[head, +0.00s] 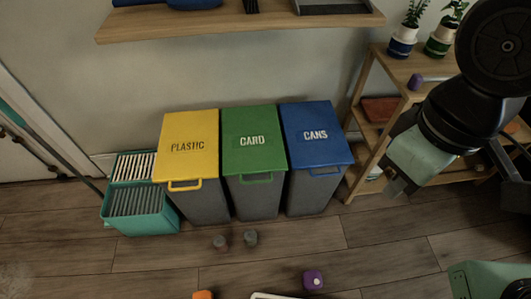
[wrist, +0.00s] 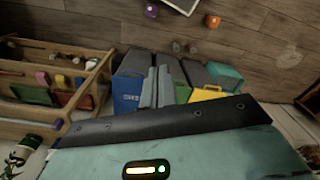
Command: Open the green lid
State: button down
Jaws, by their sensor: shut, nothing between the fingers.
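The green lid (head: 262,160) marked CARD lies flat and shut on the middle grey bin (head: 255,198), with a green handle (head: 256,180) along its front edge. My gripper (head: 397,187) is up and to the right of it, in front of the wooden shelf, well apart from the lid. Its fingers are together and hold nothing. In the wrist view my fingers (wrist: 156,86) point toward the bins and cover most of the green lid; only a small green strip (wrist: 182,94) shows beside them.
The yellow PLASTIC lid (head: 187,130) and blue CANS lid (head: 317,152) flank it, both shut. A teal crate (head: 140,223) stands left, a wooden shelf unit (head: 368,62) right. A wall shelf (head: 240,27) hangs above. Small cans (head: 220,243) and a purple block (head: 313,279) lie on the floor.

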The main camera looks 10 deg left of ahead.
jog(key=w+d+f+n+t+h+b, duration=0.1)
jog(key=w+f+n+t+h+b, duration=0.25)
jog(key=w+f+n+b, duration=0.7)
jog(key=w+d+f+n+t+h+b, duration=0.1)
jog(key=f+n+t+h+b, duration=0.3)
jog(key=f+b, duration=1.2)
jog(key=w+a+f+n+t+y+b, duration=0.2)
jog(key=a+f+n+t+y+b, duration=0.75)
jog(key=a+f+n+b, duration=1.1)
jog(key=w+a+f+m+g+y+p, duration=0.1)
jog(key=w+a+f+m+y+p, duration=0.25)
jog(key=w+f, duration=0.5)
jog(key=shift+m+h, duration=0.25)
jog(key=shift+h, duration=0.6)
jog(key=shift+w+a+r+b, duration=0.1)
jog(key=shift+r+b, duration=0.15)
jog(key=shift+r, duration=0.65)
jog(key=shift+a+r+b, duration=0.15)
jog(key=shift+r+b, duration=0.05)
jog(key=shift+r, duration=0.65)
jog(key=shift+w+a+r+b, duration=0.1)
jog(key=shift+r+b, duration=0.15)
jog(key=shift+r, duration=0.65)
